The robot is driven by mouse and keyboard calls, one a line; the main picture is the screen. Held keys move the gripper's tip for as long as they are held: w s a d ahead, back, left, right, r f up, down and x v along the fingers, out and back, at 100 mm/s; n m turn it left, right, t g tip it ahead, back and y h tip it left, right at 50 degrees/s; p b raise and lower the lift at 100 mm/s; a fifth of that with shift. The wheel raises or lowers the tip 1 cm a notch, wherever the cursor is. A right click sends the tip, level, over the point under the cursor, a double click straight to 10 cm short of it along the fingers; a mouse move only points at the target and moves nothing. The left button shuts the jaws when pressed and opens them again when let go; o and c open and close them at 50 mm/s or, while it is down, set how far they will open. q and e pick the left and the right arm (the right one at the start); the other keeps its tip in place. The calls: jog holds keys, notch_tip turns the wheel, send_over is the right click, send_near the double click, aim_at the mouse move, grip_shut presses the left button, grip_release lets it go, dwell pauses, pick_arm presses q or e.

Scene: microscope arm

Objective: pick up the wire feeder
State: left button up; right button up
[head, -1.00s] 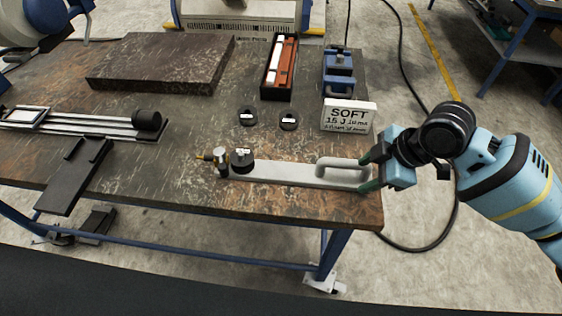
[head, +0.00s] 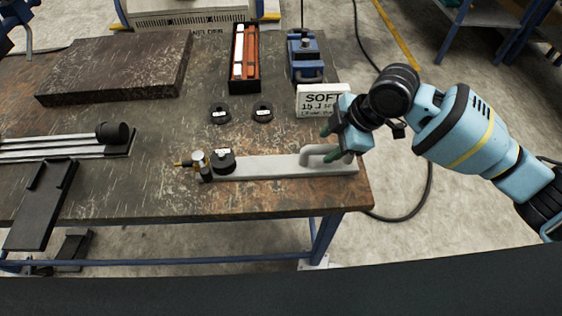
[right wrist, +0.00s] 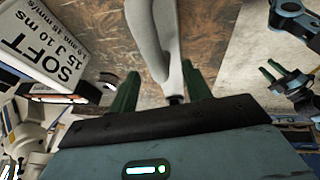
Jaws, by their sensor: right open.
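What I take for the wire feeder is a light grey bar (head: 270,167) lying along the table's front edge. It carries a looped handle (head: 318,157) at its right end, a black spool (head: 223,160) and a brass nozzle (head: 187,163) at its left. My right gripper (head: 332,142) is open at the handle. In the right wrist view the grey handle (right wrist: 150,40) runs toward the gap between the green fingers (right wrist: 160,88); contact cannot be told. A second green-fingered gripper, apparently my left (right wrist: 272,70), shows at the right of that view; its opening is unclear.
A white SOFT sign (head: 322,101) stands just behind the right gripper, with a blue device (head: 304,60) behind it. Two black discs (head: 220,113) (head: 263,112) lie behind the bar.

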aim_at(319, 147)
jog(key=shift+x, duration=2.55)
jog(key=shift+w+a+r, duration=0.1)
jog(key=shift+w+a, duration=0.05)
grip_shut()
jog(key=shift+a+r, duration=0.1)
jog(key=shift+r, duration=0.05)
